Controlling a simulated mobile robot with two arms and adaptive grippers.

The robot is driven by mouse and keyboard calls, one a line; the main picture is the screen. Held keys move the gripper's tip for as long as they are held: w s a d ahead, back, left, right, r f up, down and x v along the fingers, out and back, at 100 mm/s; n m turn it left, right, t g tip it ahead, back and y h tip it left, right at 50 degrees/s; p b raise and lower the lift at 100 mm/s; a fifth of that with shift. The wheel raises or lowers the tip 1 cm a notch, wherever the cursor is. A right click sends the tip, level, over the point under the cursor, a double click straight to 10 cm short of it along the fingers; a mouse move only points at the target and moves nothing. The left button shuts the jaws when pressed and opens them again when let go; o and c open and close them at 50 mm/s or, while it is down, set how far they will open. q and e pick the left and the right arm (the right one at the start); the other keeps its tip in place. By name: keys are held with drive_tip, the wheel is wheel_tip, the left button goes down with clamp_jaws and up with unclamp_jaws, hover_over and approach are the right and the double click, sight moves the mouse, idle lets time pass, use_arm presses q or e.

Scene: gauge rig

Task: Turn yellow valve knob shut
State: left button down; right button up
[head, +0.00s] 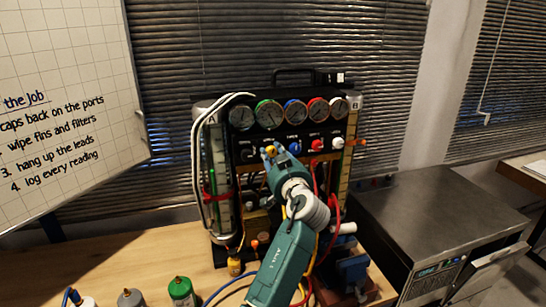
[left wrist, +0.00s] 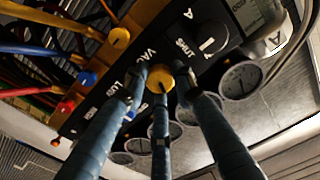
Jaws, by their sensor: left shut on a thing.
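The yellow valve knob (head: 270,150) is on the black front panel of the gauge rig, below the gauges. In the left wrist view the yellow knob (left wrist: 160,78) sits between the fingertips, near a partly covered label that starts with VAC. My left gripper (head: 274,157) reaches up to the panel from below and is shut on this knob; in the left wrist view its blue-grey fingers (left wrist: 162,85) flank it. The arm hides part of the lower rig. My right gripper is in neither view.
A black knob (head: 248,154) is left of the yellow one; blue (head: 295,148), red (head: 317,144) and white (head: 337,143) knobs are to its right. Hoses hang around the rig. Several small canisters, including a green one (head: 181,291), stand at the bench front. A steel cabinet (head: 440,215) is at right.

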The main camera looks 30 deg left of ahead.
use_arm(q)
drive_tip(key=m, duration=0.3)
drive_tip(key=shift+f, duration=0.3)
drive_tip(key=m+p, duration=0.1)
drive_tip(key=m, duration=0.2)
drive_tip(key=shift+a+m, duration=0.1)
drive_tip(key=shift+m, duration=0.2)
drive_tip(key=m+p, duration=0.1)
drive_tip(key=m, duration=0.2)
drive_tip(key=shift+s+r+m+p, duration=0.1)
drive_tip(key=shift+m+p, duration=0.2)
drive_tip(key=shift+p, duration=0.05)
drive_tip(key=shift+m+p, duration=0.85)
drive_tip(key=shift+m, duration=0.75)
drive_tip(key=c, duration=1.7)
unclamp_jaws()
drive_tip(key=o, duration=0.3)
drive_tip(key=shift+a, duration=0.2)
drive_tip(key=shift+r, duration=0.1)
